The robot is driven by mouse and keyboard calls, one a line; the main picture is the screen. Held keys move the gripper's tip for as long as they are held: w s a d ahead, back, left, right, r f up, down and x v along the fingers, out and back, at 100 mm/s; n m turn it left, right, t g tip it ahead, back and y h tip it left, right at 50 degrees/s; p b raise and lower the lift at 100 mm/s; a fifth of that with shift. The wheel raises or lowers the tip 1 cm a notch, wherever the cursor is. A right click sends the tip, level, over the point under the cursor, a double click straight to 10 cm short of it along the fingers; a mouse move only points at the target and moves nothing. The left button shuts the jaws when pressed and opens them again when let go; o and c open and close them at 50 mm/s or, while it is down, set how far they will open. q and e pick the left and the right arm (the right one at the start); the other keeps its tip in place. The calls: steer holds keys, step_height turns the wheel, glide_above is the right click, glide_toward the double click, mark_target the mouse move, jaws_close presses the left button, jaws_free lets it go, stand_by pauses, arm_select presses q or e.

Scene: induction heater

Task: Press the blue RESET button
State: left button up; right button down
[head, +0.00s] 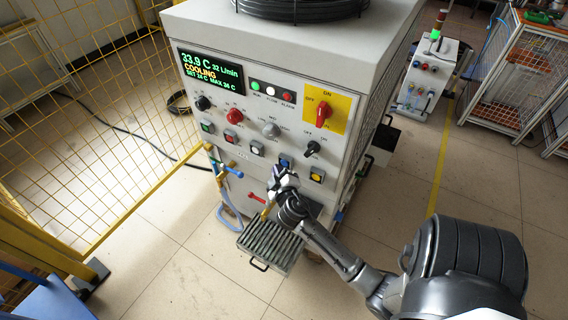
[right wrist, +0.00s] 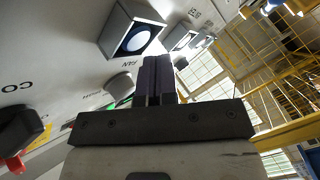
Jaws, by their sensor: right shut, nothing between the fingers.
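The blue button (head: 286,160) is in the lower row of square buttons on the grey cabinet's front, between a white button and a yellow one. In the right wrist view a square-framed button (right wrist: 134,40) with a dark blue, shiny face, apparently the same one, shows just past my fingertips. My right gripper (head: 276,172) is just below the blue button in the head view. Its fingers (right wrist: 158,78) are together and empty in the right wrist view. I cannot tell whether they touch the panel. My left gripper is not in view.
A red rotary switch (head: 323,113) on a yellow plate and a black knob (head: 312,148) sit above the buttons. A grey knob (head: 270,130) is nearby. The display (head: 210,72) reads COOLING. A slatted tray (head: 270,243) sticks out below my right gripper. Yellow mesh fencing (head: 90,110) stands left.

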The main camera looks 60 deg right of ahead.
steer(key=shift+a, duration=0.1)
steer(key=a, duration=0.5)
steer(key=shift+w+b, duration=0.25)
steer(key=shift+b, duration=0.05)
steer(key=shift+d, duration=0.1)
stand_by(0.3)
